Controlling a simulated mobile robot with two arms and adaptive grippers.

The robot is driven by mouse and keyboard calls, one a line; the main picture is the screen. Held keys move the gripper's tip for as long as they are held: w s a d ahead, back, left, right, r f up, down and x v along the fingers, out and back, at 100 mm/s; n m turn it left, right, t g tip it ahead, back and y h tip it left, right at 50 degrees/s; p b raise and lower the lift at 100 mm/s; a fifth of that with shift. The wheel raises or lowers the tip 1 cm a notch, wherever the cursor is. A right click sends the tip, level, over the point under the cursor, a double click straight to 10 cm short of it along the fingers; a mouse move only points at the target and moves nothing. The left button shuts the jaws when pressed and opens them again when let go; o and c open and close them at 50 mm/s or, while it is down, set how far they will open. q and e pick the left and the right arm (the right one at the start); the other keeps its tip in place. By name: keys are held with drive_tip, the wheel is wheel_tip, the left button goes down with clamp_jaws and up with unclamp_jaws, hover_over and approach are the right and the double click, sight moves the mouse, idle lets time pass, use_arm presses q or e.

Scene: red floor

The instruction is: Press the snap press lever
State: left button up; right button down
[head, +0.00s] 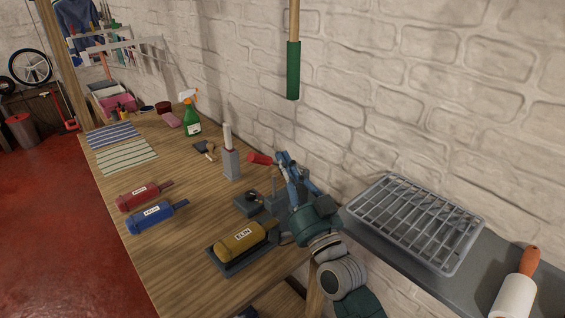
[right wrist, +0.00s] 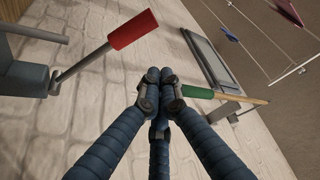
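The snap press stands on the wooden workbench. Its lever ends in a red handle (head: 262,159), and its grey base (head: 248,204) is partly hidden behind my right gripper. In the right wrist view the red handle (right wrist: 132,29) sits on a thin metal rod from the grey press body (right wrist: 25,76), upper left of my fingers. My right gripper (head: 284,158) is just right of the red handle in the head view. In the right wrist view its fingertips (right wrist: 160,75) are together with nothing visible between them, apart from the handle. My left gripper is not in view.
Red (head: 138,196) and blue (head: 151,219) cylinders lie left. A grey post (head: 232,166) and green spray bottle (head: 191,122) stand behind. A wire rack (head: 415,222) is right; a green-handled pole (head: 293,72) hangs above.

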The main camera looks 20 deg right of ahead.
wheel_tip(320, 180, up, 3)
drive_tip(key=p, duration=0.2)
hover_over(276, 162)
drive_tip(key=s+a, duration=0.1)
drive_tip(key=a, duration=0.1)
use_arm(q)
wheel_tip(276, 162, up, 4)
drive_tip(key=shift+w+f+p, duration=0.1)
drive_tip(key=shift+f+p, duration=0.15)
drive_tip(key=shift+p, duration=0.3)
use_arm(e)
drive_tip(key=f, duration=0.1)
drive_tip(key=s+a+f, duration=0.1)
drive_tip(key=s+f, duration=0.1)
drive_tip(key=shift+a+f, duration=0.15)
drive_tip(key=shift+f, duration=0.1)
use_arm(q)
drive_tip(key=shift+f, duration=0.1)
use_arm(e)
drive_tip(key=shift+a+f, duration=0.1)
